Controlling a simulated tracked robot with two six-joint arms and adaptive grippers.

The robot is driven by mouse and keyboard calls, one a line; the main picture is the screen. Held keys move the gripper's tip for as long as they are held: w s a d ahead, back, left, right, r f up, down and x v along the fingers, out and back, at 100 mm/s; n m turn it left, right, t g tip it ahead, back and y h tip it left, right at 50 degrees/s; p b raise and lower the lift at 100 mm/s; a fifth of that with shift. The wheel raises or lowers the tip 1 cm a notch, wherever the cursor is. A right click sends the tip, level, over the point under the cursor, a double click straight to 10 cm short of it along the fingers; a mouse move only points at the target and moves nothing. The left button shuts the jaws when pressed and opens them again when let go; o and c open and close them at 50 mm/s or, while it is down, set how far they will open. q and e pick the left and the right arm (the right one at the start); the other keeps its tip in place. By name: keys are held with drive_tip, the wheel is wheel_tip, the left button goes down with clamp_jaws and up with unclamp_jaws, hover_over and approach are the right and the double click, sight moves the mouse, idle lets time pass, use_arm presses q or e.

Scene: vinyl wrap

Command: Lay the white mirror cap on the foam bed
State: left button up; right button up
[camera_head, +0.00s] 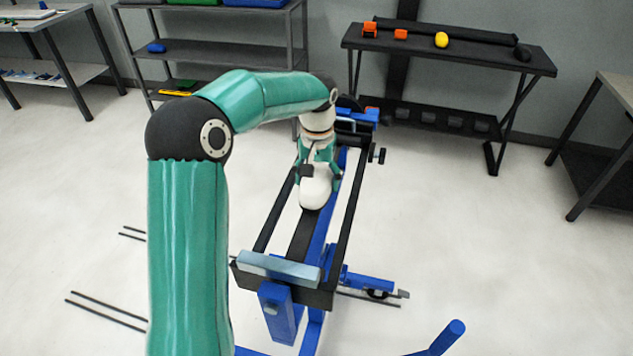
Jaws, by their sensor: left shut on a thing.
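My left gripper (320,171) points down over the blue and black stand (347,215), toward its far end. It is shut on the white mirror cap (315,193), a smooth rounded shell whose near end hangs below the fingers. The cap is over the dark middle strip between the two black rails; I cannot tell whether it touches anything below. A pale grey-blue padded bar (278,268) lies across the near end of the stand. I cannot tell which part is the foam bed. My right gripper is not in view.
A dark table (455,52) at the back holds orange pieces, a yellow object (441,40) and a dark object. A grey shelf (215,52) stands at back left, with other tables at both sides. Thin dark rods (108,312) lie at lower left. The floor at right is clear.

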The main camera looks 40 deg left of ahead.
sight(317, 172)
use_arm(q)
drive_tip(key=shift+f, duration=0.65)
drive_tip(key=o, duration=1.2)
drive_tip(key=shift+o, duration=0.2)
wheel_tip(317, 172, up, 12)
drive_tip(key=shift+r+p, duration=0.1)
drive_tip(key=shift+p, duration=0.3)
